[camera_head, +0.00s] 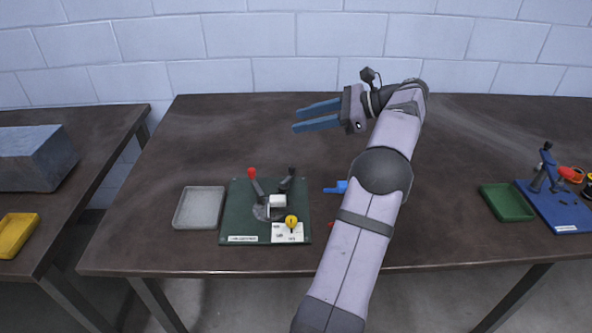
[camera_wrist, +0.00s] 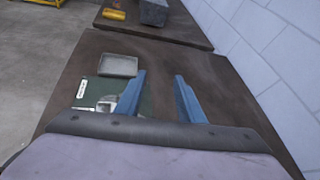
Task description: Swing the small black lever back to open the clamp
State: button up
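A dark green fixture board (camera_head: 236,220) stands on the brown table, left of my arm in the head view. On it is a clamp with a red-knobbed lever (camera_head: 255,183) and a small black lever (camera_head: 287,183), both sticking upward. A whitish block (camera_head: 278,201) sits between them. My gripper (camera_head: 296,119) has blue fingers, spread apart and empty, and is above the table behind the board. In the wrist view the gripper (camera_wrist: 160,75) is open. The board (camera_wrist: 92,98) shows there beside the left finger; the small black lever cannot be made out there.
A green tray (camera_head: 507,202) and blue fixture (camera_head: 560,210) stand far right.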

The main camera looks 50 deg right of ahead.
jog(key=w+a+r+m+t, duration=0.1)
jog(key=a+r+m+t, duration=0.15)
jog(key=a, duration=0.25)
jog(key=m+h, duration=0.9)
jog(key=h, duration=0.1)
send_near(293, 168)
jog(key=shift+w+r+g, duration=0.25)
jog(key=shift+w, duration=0.2)
jog(key=shift+w+r+g, duration=0.2)
jog(key=shift+w+r, duration=0.05)
jog(key=shift+w, duration=0.2)
jog(key=shift+s+d+f+n, duration=0.15)
jog(key=shift+f+n, duration=0.1)
jog(key=shift+f, duration=0.05)
jog(key=shift+p+x, duration=0.45)
jog(key=shift+x, duration=3.25)
